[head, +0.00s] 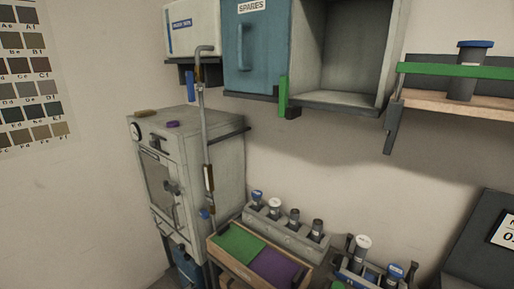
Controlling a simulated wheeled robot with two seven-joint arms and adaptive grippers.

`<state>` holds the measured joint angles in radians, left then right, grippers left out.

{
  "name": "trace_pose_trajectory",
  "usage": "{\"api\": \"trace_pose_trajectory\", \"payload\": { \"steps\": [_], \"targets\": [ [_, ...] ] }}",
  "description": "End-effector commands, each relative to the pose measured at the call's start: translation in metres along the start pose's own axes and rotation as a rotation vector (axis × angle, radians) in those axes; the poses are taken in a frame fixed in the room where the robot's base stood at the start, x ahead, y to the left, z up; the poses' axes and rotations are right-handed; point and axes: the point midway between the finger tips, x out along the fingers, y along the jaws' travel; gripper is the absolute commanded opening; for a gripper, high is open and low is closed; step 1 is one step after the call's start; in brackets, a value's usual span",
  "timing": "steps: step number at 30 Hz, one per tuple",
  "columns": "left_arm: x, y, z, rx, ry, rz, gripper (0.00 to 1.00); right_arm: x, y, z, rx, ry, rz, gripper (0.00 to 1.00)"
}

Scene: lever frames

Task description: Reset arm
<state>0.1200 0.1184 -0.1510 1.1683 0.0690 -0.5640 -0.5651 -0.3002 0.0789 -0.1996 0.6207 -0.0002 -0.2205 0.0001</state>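Neither of my grippers nor my arms show in the head view. What they hold and whether they are open or shut is hidden from me. No lever that I can clearly make out stands apart from the fittings.
A wooden tray (222,256) with green and purple panels sits before a grey rack (288,232) of capped vials. Another vial rack (366,276) is to its right. A vertical pipe (204,130), blue cupboard (262,58) and shelf (470,100) with a capped jar (468,75) are above.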

Motion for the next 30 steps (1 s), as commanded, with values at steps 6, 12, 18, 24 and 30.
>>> {"api": "trace_pose_trajectory", "payload": {
  "steps": [6, 12, 18, 24, 30],
  "targets": [
    [0.015, 0.066, 0.081, -0.080, -0.084, 0.059, 0.62, 0.005, 0.000, 0.001, 0.000, 0.000, 0.000, 0.40],
    [0.017, 0.125, 0.153, -0.152, -0.161, 0.104, 0.62, 0.009, 0.000, 0.001, 0.000, 0.000, 0.000, 0.40],
    [0.009, 0.183, 0.224, -0.219, -0.239, 0.144, 0.62, 0.012, 0.000, 0.001, 0.000, 0.000, 0.000, 0.40],
    [-0.008, 0.241, 0.294, -0.288, -0.320, 0.180, 0.62, 0.016, 0.000, 0.002, 0.000, 0.000, 0.000, 0.40],
    [-0.036, 0.298, 0.361, -0.353, -0.403, 0.211, 0.62, 0.019, 0.000, 0.002, -0.001, 0.000, 0.000, 0.40]
  ]
}}
